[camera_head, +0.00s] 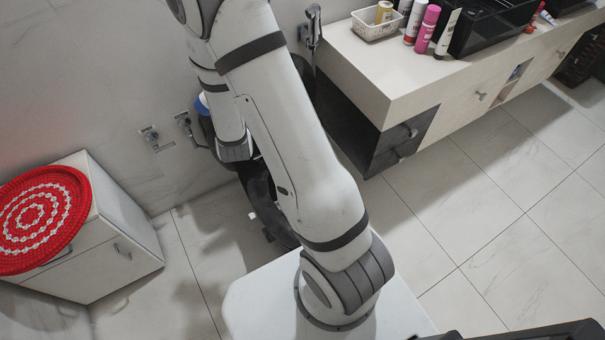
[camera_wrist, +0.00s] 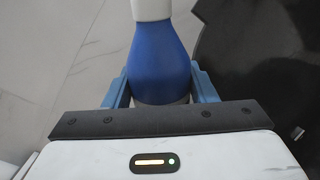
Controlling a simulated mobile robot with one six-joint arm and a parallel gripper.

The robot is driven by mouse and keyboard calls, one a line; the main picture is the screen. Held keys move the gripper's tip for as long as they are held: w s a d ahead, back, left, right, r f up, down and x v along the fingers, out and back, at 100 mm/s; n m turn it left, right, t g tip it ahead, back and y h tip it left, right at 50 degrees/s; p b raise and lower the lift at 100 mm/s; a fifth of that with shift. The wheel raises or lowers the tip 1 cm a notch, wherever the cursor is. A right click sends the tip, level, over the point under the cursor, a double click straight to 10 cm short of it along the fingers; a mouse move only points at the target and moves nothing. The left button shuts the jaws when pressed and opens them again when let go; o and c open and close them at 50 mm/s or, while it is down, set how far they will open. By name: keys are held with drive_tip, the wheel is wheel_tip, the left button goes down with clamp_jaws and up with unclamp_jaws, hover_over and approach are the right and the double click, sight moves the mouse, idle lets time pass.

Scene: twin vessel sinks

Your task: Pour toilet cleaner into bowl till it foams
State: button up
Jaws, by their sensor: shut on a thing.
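A blue bottle with a white end (camera_wrist: 160,55) is held between the blue fingers of my gripper (camera_wrist: 158,84) in the wrist view. A small blue and white part of it shows beside my arm in the head view (camera_head: 202,104). The black toilet (camera_head: 262,203) stands on the floor against the wall, largely hidden behind my arm. A black curved surface, likely the toilet (camera_wrist: 265,65), lies to the right of the bottle in the wrist view, apart from it. The inside of the bowl is hidden, and no liquid or foam shows.
A white cabinet (camera_head: 125,225) with a red and white round woven piece (camera_head: 45,218) stands at the left. A vanity counter (camera_head: 385,75) with a basket (camera_head: 375,27) and several bottles is at the upper right. Wall valves (camera_head: 150,135) are left of my arm. The right floor is clear.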

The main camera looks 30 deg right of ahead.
drive_tip(key=s+d+f+n+g+h+b, duration=0.15)
drive_tip(key=d+f+g+h+b, duration=0.3)
drive_tip(key=f+b, duration=0.45)
drive_tip(key=s+d+f+g+h+b, duration=0.3)
drive_tip(key=d+f+h+b, duration=0.35)
drive_tip(key=f, duration=0.35)
drive_tip(key=s+d+f+n+g+h+b, duration=0.1)
drive_tip(key=s+f+n+g+b, duration=0.3)
drive_tip(key=f+n, duration=0.5)
drive_tip(key=s+d+f+n+g+h+b, duration=0.2)
drive_tip(key=s+f+n+g+b, duration=0.2)
drive_tip(key=s+f+n, duration=0.4)
drive_tip(key=shift+f+n+b, duration=0.45)
drive_tip(key=shift+f+b, duration=0.35)
drive_tip(key=shift+f, duration=1.75)
